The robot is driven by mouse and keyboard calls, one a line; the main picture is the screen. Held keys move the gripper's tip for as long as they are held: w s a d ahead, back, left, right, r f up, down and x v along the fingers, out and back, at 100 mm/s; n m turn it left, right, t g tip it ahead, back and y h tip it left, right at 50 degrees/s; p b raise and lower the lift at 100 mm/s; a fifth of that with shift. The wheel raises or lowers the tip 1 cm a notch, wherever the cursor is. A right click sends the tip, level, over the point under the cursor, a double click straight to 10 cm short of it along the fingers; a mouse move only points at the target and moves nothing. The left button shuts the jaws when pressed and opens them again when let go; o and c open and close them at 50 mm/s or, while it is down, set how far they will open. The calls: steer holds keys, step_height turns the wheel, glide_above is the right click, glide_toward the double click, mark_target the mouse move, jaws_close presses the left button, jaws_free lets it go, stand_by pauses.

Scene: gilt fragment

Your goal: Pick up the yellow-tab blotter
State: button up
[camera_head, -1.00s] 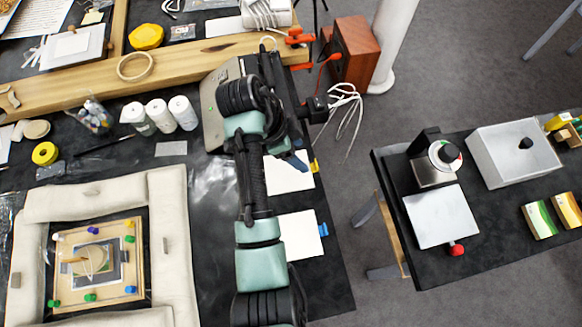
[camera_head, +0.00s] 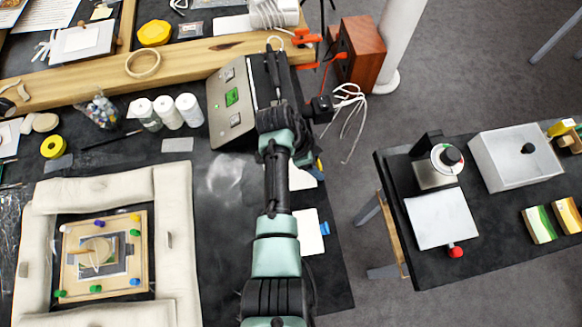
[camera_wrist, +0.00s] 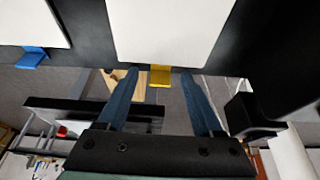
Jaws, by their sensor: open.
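The yellow-tab blotter is a white card near the right edge of the black table, mostly hidden by my arm in the head view (camera_head: 302,179). Its yellow tab (camera_head: 320,166) shows at the right. In the wrist view the white blotter (camera_wrist: 170,28) is large, and its yellow tab (camera_wrist: 160,75) points toward my gripper. My gripper (camera_wrist: 159,73) is open, with a blue finger on either side of the tab. Nothing is held between the fingers. I cannot tell the remaining gap to the tab.
A blue-tab blotter (camera_head: 309,233) lies beside it, nearer the front. A silver panel with a green button (camera_head: 232,98), a wooden beam (camera_head: 190,53) and white bottles (camera_head: 167,111) are behind. A padded frame (camera_head: 176,230) lies left. A second table (camera_head: 480,235) stands right across a floor gap.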

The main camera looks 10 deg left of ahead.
jaws_close()
stand_by(0.4)
